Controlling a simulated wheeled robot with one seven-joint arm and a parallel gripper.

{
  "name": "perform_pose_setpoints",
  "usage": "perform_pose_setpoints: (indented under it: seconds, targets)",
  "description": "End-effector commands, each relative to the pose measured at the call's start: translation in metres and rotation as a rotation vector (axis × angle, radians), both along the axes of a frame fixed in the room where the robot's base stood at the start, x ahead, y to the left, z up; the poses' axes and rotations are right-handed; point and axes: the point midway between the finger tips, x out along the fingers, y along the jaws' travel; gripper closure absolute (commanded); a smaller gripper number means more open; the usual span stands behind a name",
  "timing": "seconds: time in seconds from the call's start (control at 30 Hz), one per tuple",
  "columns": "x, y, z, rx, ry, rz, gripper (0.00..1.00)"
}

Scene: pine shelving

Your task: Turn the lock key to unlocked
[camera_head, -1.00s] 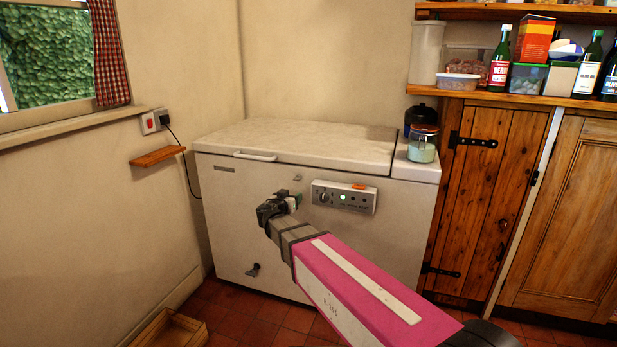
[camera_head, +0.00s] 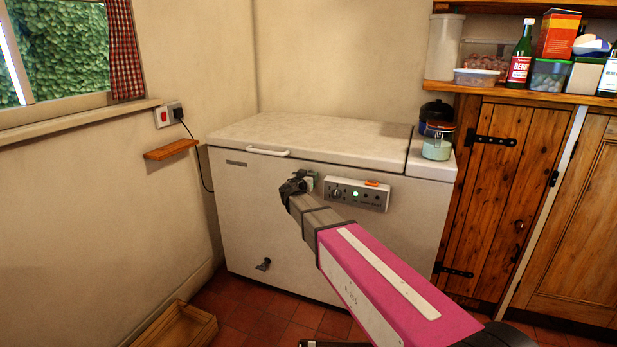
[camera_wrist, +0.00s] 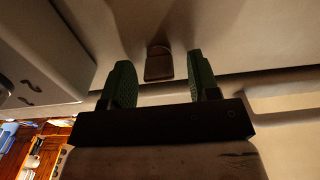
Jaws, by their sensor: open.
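The white chest freezer (camera_head: 285,235) stands against the back wall with its lid (camera_head: 320,135) down. My gripper (camera_head: 307,183) is at its front face, below the lid and just left of the control panel, and hides the lock in the head view. In the wrist view a small brown-grey piece (camera_wrist: 158,64), seemingly the lock key, sticks out from the freezer front. My gripper's two green fingers (camera_wrist: 160,68) are open, one on each side of it, with gaps showing on both sides. I cannot tell which way the key is set.
The control panel (camera_head: 356,195) has a dial, a lit green light and an orange switch. It also shows in the wrist view (camera_wrist: 38,95). The lid handle (camera_head: 268,152) is up to the left. A wooden crate (camera_head: 180,327) lies on the floor at front left.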

Motion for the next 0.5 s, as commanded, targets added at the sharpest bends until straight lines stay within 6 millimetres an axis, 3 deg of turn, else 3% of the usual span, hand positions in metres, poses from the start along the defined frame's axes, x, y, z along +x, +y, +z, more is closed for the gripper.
perform_pose_setpoints:
  seconds: [0.33,0.37,0.5]
  targets:
    - [0.0036,-0.0017,0.0,0.0,0.0,0.0,0.45]
    - [0.0036,-0.0017,0.0,0.0,0.0,0.0,0.51]
    - [0.0035,-0.0017,-0.0001,0.0,0.0,0.0,0.94]
